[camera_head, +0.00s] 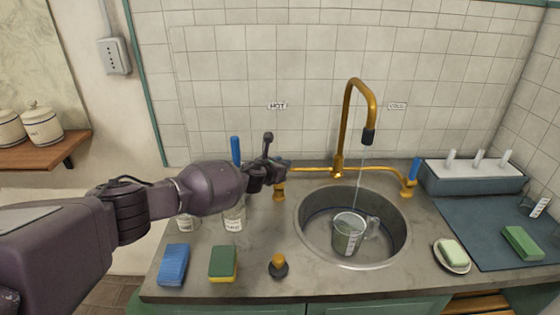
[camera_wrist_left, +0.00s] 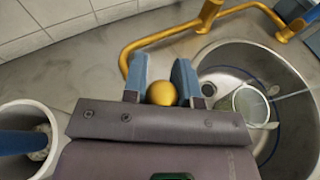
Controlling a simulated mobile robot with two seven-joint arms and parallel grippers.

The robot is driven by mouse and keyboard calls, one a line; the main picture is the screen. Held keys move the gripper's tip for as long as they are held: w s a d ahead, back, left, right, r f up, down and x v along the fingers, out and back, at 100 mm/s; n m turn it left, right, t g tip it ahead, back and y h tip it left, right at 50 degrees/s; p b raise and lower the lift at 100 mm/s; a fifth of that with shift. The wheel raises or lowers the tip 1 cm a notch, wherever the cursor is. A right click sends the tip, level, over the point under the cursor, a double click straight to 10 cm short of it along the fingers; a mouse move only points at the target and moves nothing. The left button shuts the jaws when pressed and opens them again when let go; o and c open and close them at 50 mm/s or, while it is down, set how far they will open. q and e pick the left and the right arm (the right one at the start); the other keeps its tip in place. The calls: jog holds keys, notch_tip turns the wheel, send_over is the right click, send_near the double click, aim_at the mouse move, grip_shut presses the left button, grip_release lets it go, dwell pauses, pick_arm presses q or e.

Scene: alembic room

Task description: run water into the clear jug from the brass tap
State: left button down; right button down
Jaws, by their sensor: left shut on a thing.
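The brass tap (camera_head: 349,115) rises behind the sink, its dark spout tip over the basin. A thin stream of water (camera_head: 361,175) runs from the spout down to the clear jug (camera_head: 345,240). The jug stands upright in the round metal sink (camera_head: 302,225), its handle to the right; its water level is hard to tell. The jug also shows in the left wrist view (camera_wrist_left: 247,104). My left gripper (camera_head: 274,172) is at the tap's left end, under the HOT sign. In the left wrist view its blue fingers are shut on a round brass knob (camera_wrist_left: 161,93).
A blue sponge (camera_head: 173,265), a green-yellow sponge (camera_head: 223,264) and a dark stopper (camera_head: 278,267) lie on the front counter. A soap dish (camera_head: 453,268) is right of the sink. A white pot (camera_wrist_left: 22,112) with a blue-handled brush stands near my gripper.

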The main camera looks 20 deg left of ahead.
pick_arm(q)
jog(key=shift+w+g+p, duration=0.25)
jog(key=shift+g+p, duration=0.05)
jog(key=shift+p, duration=0.4)
jog(key=shift+w+f+p, duration=0.1)
jog(key=shift+p, duration=0.3)
jog(key=shift+n, duration=0.3)
pick_arm(e)
jog(key=r, duration=0.3)
jog(key=shift+w, duration=0.3)
pick_arm(q)
jog(key=shift+a, duration=0.1)
pick_arm(e)
jog(key=shift+s+f, duration=0.15)
jog(key=shift+f, duration=0.05)
pick_arm(q)
jog(key=c, duration=0.9)
grip_release()
jog(key=shift+w, duration=0.1)
pick_arm(e)
jog(key=shift+s, duration=0.2)
jog(key=shift+w+r, duration=0.1)
